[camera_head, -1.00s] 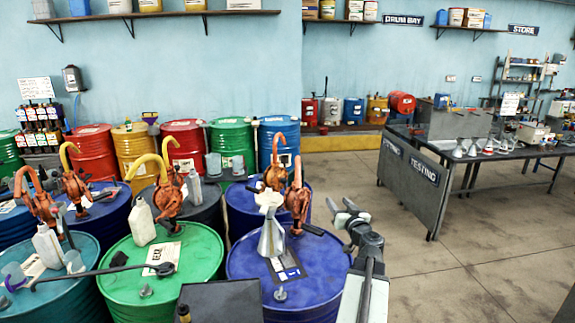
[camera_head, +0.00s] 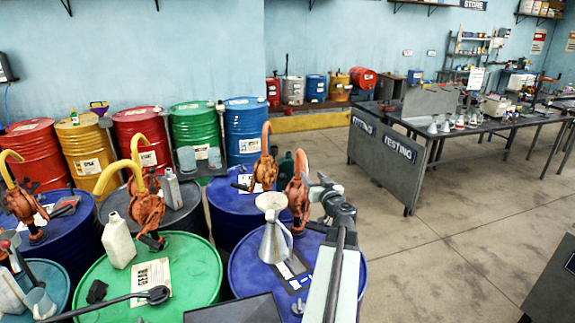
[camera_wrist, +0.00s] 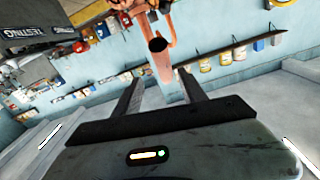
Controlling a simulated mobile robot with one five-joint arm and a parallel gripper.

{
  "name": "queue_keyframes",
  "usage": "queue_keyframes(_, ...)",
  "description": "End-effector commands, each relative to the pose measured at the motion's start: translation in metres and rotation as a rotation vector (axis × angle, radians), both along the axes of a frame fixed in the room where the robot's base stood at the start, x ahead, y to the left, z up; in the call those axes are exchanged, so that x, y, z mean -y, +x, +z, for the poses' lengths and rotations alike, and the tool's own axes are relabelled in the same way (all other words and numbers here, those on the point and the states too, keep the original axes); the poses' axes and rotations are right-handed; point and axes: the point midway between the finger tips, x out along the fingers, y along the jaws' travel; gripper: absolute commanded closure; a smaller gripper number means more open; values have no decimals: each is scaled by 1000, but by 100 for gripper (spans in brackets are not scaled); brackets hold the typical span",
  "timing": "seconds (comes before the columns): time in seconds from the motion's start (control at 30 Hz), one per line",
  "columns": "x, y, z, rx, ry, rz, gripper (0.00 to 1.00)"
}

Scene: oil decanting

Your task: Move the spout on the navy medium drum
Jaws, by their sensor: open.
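A navy drum (camera_head: 345,285) stands front centre in the head view. An orange-copper hand pump with a curved spout (camera_head: 298,188) rises from its top. My gripper (camera_head: 321,190) is just right of this spout, at about its height. In the wrist view, my open gripper (camera_wrist: 158,80) has an orange pipe with a dark open end (camera_wrist: 158,58) showing between and beyond its fingers. I cannot tell whether the fingers touch it. A second navy drum (camera_head: 226,212), with another orange pump (camera_head: 265,165), stands behind.
A grey metal funnel (camera_head: 275,240) stands on the front drum, left of the spout. A green drum (camera_head: 200,262) with a white bottle (camera_head: 118,240) is to the left. Testing benches (camera_head: 385,165) are at the right, with open floor before them.

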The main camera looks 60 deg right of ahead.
Motion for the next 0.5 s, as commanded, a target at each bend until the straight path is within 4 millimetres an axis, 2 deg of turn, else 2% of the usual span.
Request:
queue_keyframes(0.27,-2,9,0,0,0,11,51)
queue_keyframes(0.5,16,36,0,0,0,15,51)
